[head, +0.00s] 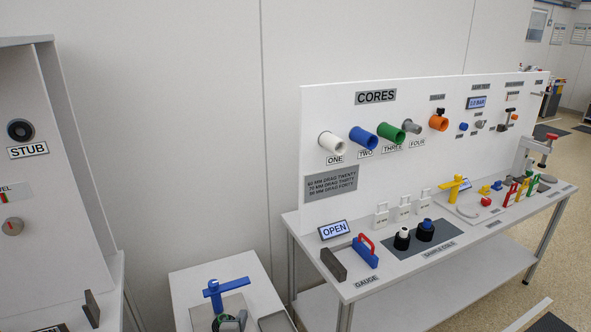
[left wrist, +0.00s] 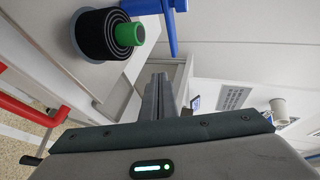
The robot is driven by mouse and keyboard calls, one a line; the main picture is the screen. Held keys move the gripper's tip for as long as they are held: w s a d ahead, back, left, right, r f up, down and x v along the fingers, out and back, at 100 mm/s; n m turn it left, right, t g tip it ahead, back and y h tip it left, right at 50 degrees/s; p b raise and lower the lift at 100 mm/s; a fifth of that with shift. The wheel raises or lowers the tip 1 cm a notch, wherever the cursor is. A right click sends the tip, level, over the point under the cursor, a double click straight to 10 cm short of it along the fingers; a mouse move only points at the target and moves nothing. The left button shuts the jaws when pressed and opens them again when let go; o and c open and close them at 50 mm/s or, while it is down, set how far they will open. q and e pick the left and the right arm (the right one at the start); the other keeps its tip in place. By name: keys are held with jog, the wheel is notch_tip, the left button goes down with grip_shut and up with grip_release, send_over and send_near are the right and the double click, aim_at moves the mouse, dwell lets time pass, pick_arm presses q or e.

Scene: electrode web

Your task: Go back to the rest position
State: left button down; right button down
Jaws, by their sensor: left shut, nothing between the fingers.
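My left gripper (left wrist: 160,80) shows in the left wrist view with its two dark fingers together and nothing between them. It points over a pale surface, beside and apart from a black wound coil on a green core (left wrist: 128,34). A blue post with a crossbar (head: 227,292) stands on a small white table in the head view; its blue part (left wrist: 172,25) also shows in the left wrist view. In the head view, a green and grey cluster at the bottom edge is cut off, and details there are hard to tell. My right gripper is not in view.
A white bench (head: 395,285) at right carries a blue gauge with a red handle (head: 365,250), two black coils and small tools. Cores stick out of its back panel (head: 440,140). A grey cabinet (head: 40,200) stands at left. A red rail (left wrist: 32,112) shows in the left wrist view.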

pick_arm(q)
jog(key=s+a+f+n+g, duration=0.1)
jog(key=s+a+n+g, duration=0.15)
jog(key=s, duration=0.55)
jog(key=s+a+f+n+g+y, duration=0.1)
jog(key=s+n, duration=0.3)
jog(key=s, duration=0.4)
jog(key=s+a+f+n+g, duration=0.2)
jog(key=s+n, duration=0.1)
jog(key=s, duration=0.6)
jog(key=s+r+n+g+h, duration=0.1)
jog(key=s+r+n+g, duration=0.15)
jog(key=s, duration=0.85)
jog(key=s+r+n+g, duration=0.2)
jog(key=s+r+n, duration=0.1)
jog(key=s, duration=0.8)
notch_tip(320, 180, down, 30)
jog(key=g+b, duration=0.1)
jog(key=b, duration=0.2)
jog(key=s+a+f+g+b, duration=0.1)
jog(key=s+a+f+b, duration=0.1)
jog(key=s+f, duration=1.7)
notch_tip(320, 180, down, 3)
jog(key=shift+a+f+g+b, duration=0.1)
jog(key=shift+a+g+b, duration=0.3)
jog(key=shift+b, duration=0.3)
jog(key=shift+s, duration=0.1)
